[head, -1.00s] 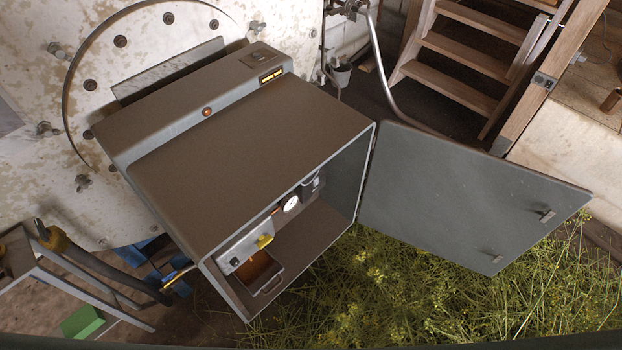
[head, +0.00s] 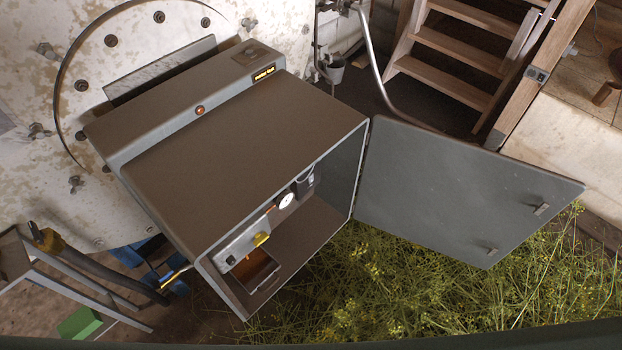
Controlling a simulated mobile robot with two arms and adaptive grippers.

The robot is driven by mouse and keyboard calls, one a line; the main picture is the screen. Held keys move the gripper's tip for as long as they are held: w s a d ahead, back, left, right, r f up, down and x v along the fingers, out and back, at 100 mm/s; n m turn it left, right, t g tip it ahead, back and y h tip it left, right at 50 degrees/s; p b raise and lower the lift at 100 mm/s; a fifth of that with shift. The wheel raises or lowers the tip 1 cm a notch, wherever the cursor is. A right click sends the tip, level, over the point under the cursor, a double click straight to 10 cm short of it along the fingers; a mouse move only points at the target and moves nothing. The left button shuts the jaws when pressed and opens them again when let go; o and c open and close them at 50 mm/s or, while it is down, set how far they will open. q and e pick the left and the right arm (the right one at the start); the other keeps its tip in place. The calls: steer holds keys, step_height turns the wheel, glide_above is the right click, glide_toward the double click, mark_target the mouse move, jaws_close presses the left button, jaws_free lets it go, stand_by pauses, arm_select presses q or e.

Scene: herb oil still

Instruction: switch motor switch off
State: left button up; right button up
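A grey-brown metal cabinet (head: 245,135) stands tilted in the middle of the head view. Its door (head: 455,190) is swung open to the right. Inside are a pale panel with a yellow knob (head: 261,239), a round white gauge (head: 285,200) and a small dark-and-grey fitting (head: 305,184). I cannot tell which part is the motor switch. Neither gripper is in view.
An open drawer or tray (head: 257,270) sits low inside the cabinet. Cut herbs (head: 400,290) cover the floor at lower right. Wooden steps (head: 455,55) stand at upper right. A small stand with a green block (head: 80,323) is at lower left, near a dark pole (head: 100,268).

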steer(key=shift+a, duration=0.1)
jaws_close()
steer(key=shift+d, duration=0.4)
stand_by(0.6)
